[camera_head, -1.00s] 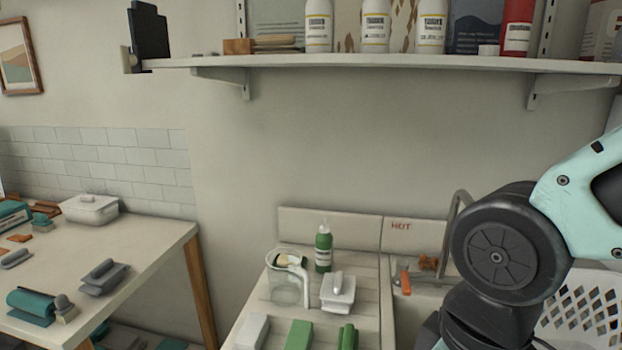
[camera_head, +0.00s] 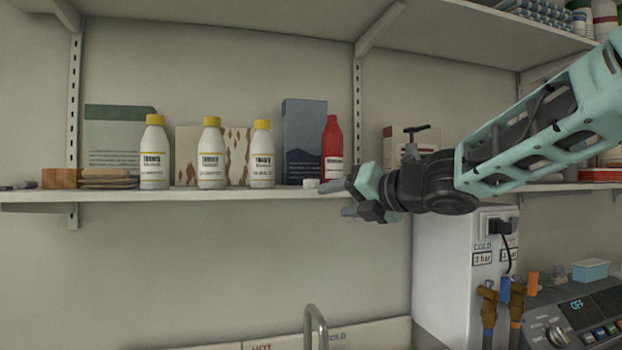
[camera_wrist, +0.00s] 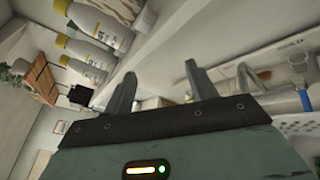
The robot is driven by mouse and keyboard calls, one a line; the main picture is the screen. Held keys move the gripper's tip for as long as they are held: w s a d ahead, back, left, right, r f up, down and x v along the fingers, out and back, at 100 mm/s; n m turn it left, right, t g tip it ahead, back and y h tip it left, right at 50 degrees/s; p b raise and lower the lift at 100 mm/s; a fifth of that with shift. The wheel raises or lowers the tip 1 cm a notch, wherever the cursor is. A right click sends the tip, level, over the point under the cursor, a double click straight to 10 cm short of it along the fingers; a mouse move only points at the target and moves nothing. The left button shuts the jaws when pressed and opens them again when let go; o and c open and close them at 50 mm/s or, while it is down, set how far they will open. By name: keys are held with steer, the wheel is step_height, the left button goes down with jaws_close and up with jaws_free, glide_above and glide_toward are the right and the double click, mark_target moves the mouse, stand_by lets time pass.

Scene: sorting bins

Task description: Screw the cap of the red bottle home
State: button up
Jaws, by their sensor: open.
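The red bottle (camera_head: 332,148) stands upright on the wall shelf, at the right of a dark blue box. Its top looks red, with no separate cap visible on it. A small white cap-like piece (camera_head: 311,184) lies on the shelf just left of the bottle's base. My gripper (camera_head: 338,198) is open at the shelf's front edge, in front of and below the bottle, its fingers pointing left. Its fingers partly cover the bottle's foot. In the wrist view my gripper (camera_wrist: 161,76) has its fingers apart with nothing between them; I cannot make out the red bottle there.
Several items share the shelf (camera_head: 250,192): three white bottles with yellow caps (camera_head: 211,155), the blue box (camera_head: 303,140), and a wooden block (camera_head: 59,178). A white water heater (camera_head: 450,270) hangs below my arm. An upper shelf (camera_head: 250,20) runs overhead. Open air lies left of my gripper.

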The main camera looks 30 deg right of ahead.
steer(key=s+d+r+n+y, duration=0.1)
steer(key=s+d+r+n, duration=0.4)
steer(key=n, duration=0.3)
steer(key=n+p, duration=0.1)
steer(key=p, duration=0.4)
glide_toward(312, 180)
steer(key=shift+y, duration=0.3)
steer(key=w, duration=0.3)
steer(key=w+f, duration=0.1)
steer(key=w, duration=0.2)
steer(key=shift+f, duration=0.2)
steer(key=w+a+p, duration=0.1)
steer(key=w+p, duration=0.1)
steer(key=w+a+p, duration=0.1)
steer(key=p, duration=0.1)
steer(key=shift+w+a+r, duration=0.1)
steer(key=shift+w+r, duration=0.1)
steer(key=shift+w, duration=0.15)
steer(key=shift+w+a+f, duration=0.25)
steer(key=shift+w+f, duration=0.05)
steer(key=shift+w, duration=0.3)
steer(key=c, duration=1.1)
